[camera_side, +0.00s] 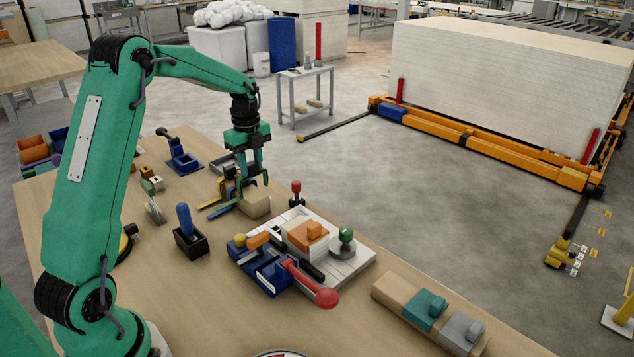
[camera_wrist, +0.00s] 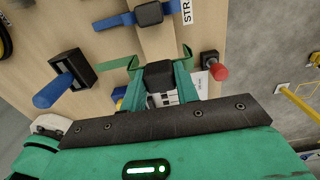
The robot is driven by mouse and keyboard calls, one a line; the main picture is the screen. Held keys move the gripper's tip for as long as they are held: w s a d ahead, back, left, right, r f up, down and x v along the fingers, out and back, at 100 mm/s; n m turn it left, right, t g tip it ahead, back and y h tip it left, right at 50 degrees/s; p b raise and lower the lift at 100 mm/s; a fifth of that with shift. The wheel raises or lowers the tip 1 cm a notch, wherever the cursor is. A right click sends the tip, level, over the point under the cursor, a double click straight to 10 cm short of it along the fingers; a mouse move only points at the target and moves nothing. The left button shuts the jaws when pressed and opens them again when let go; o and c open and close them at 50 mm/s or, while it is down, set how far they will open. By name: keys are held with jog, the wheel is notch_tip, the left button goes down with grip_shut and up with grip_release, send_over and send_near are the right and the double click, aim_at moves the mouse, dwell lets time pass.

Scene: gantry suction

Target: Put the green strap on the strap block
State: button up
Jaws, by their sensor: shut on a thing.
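The strap block (camera_side: 257,204) is a tan block on the table, and its near end shows in the side view. My gripper (camera_side: 252,182) is low over it. In the wrist view my gripper (camera_wrist: 163,85) is shut on the black buckle of the green strap (camera_wrist: 118,63). The strap's bands reach out left and right of the fingers. In the side view one green foot (camera_side: 222,211) appears low beside the block. I cannot tell whether the strap touches the block or table. A blue strap (camera_wrist: 108,23) with a black buckle lies just beyond the green one.
A yellow strap (camera_side: 228,187) shows behind my gripper. A blue-handled black box (camera_side: 191,243) stands to the left, and a red knob (camera_side: 296,190) to the right. A white board (camera_side: 352,262) with clamps and blocks lies in front.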

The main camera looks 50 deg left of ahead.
aim_at(254, 195)
jog(key=shift+f, duration=3.05)
dwell(0.6)
jog(key=o, duration=1.1)
jog(key=shift+r, duration=3.9)
jog(key=shift+r, duration=0.1)
